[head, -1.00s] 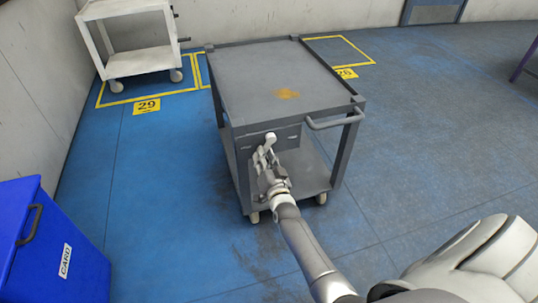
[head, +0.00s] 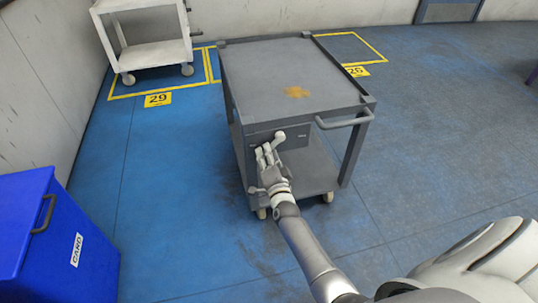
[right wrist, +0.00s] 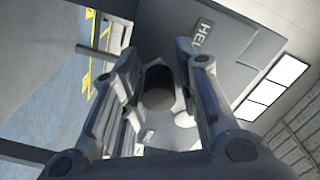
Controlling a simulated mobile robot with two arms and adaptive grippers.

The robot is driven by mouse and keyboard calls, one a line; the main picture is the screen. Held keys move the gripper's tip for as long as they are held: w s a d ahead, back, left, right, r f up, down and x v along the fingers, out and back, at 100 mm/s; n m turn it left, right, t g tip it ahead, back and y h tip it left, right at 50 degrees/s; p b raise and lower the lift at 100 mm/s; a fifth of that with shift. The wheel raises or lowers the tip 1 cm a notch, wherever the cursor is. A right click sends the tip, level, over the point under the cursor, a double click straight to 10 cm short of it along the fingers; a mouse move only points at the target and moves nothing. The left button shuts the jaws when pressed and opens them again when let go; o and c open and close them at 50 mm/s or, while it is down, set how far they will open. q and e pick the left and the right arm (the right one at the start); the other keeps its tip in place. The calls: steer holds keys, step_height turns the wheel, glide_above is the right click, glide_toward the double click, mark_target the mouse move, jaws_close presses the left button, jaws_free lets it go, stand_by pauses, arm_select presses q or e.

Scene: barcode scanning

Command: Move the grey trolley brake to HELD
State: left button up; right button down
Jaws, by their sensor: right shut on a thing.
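The grey trolley (head: 262,78) stands ahead of me, with the brake panel (head: 309,139) on its near end. A pale lever end (head: 280,137) sticks out of the panel. My right gripper (head: 267,155) is at the panel, shut on the brake lever. In the right wrist view the fingers (right wrist: 160,88) stand on both sides of the lever's dark round end (right wrist: 159,82). The HELD label (right wrist: 201,33) shows beyond the fingers, turned over in that view. The gripper hides part of the lever in the head view. My left gripper is not in view.
A blue CARD bin (head: 75,252) stands at the lower left. A white trolley (head: 150,45) stands at the back left, behind the yellow 29 floor sign (head: 158,99). A yellow 26 sign (head: 357,71) lies behind the grey trolley. The floor on the right is open.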

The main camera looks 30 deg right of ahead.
steer(key=shift+a+f, duration=0.15)
steer(key=shift+a, duration=0.6)
steer(key=c, duration=1.5)
jaws_free()
steer(key=shift+w, duration=0.1)
steer(key=shift+o, duration=1.2)
steer(key=shift+a, duration=0.15)
steer(key=shift+w, duration=0.1)
steer(key=shift+r, duration=0.2)
steer(key=v, duration=1.2)
steer(key=shift+f, duration=0.1)
